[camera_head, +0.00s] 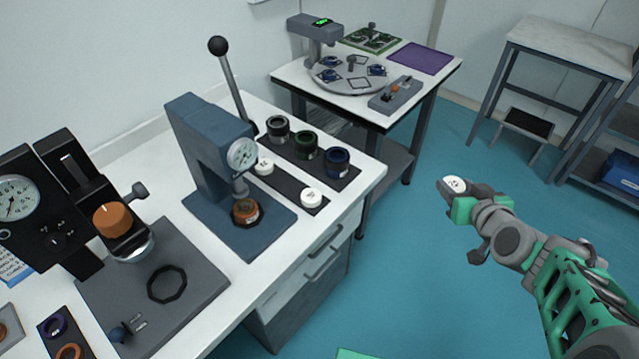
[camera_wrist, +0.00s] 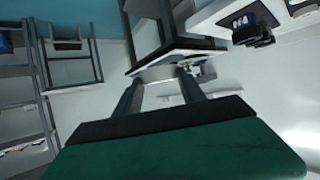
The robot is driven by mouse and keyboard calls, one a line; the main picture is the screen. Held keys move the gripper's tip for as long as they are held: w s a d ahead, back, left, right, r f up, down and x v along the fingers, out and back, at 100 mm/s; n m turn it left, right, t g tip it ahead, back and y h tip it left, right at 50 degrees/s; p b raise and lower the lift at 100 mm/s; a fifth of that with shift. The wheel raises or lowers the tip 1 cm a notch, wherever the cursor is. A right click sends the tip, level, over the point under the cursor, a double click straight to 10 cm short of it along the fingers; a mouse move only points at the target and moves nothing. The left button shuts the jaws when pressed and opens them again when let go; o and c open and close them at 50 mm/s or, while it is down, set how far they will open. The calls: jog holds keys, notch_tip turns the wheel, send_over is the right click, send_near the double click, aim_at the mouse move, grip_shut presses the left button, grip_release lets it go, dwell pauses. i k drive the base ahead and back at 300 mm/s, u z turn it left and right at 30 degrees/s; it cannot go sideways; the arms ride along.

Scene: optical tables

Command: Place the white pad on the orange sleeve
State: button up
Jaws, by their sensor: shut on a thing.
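My gripper (camera_head: 462,186) is held out over the floor at the right of the head view, clear of the tables. It is shut on a white pad (camera_head: 454,184), a short round disc with a small dark mark on top. The pad also shows between the finger ends in the wrist view (camera_wrist: 158,73). The orange sleeve (camera_head: 246,214) stands on the base of the blue press (camera_head: 213,150), below its ram and dial gauge. The ram hides part of the sleeve's top. My gripper is far to the right of the sleeve.
Two other white pads (camera_head: 311,197) (camera_head: 264,166) sit on a dark strip right of the press. Black, green and blue sleeves (camera_head: 307,146) stand on a strip behind. The press lever (camera_head: 232,85) rises tall. A second table (camera_head: 440,72) stands at the back. Open floor lies between.

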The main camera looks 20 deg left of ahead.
aim_at(244, 205)
jog(key=z, duration=0.2)
jog(key=k, duration=0.7)
jog(key=u, duration=2.25)
jog(key=i, duration=0.5)
jog(key=u, duration=0.05)
